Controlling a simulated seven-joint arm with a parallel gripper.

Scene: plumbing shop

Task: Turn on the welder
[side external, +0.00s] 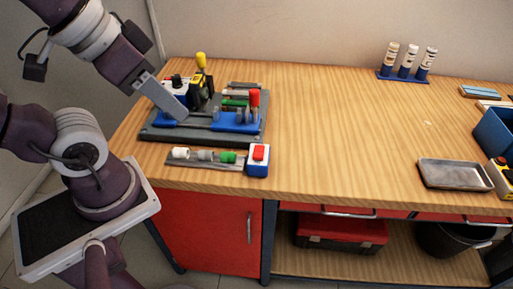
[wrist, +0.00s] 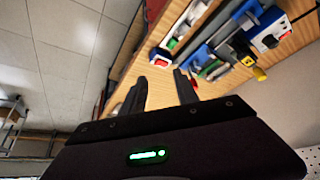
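The welder is a bench machine on a dark grey base plate (side external: 155,133) at the table's left end, with blue clamps (side external: 237,122), a red-topped handle (side external: 254,98) and a yellow-topped handle (side external: 201,60). A white box with a black knob (side external: 177,82) stands at its back left and also shows in the wrist view (wrist: 267,41). My gripper (side external: 172,103) hangs over the machine's left part. Its fingers are apart and empty in the wrist view (wrist: 160,77).
A grey metal tray (side external: 455,175), a blue bin (side external: 495,132) and a rack of three bottles (side external: 406,75) stand to the right. The table's middle is clear.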

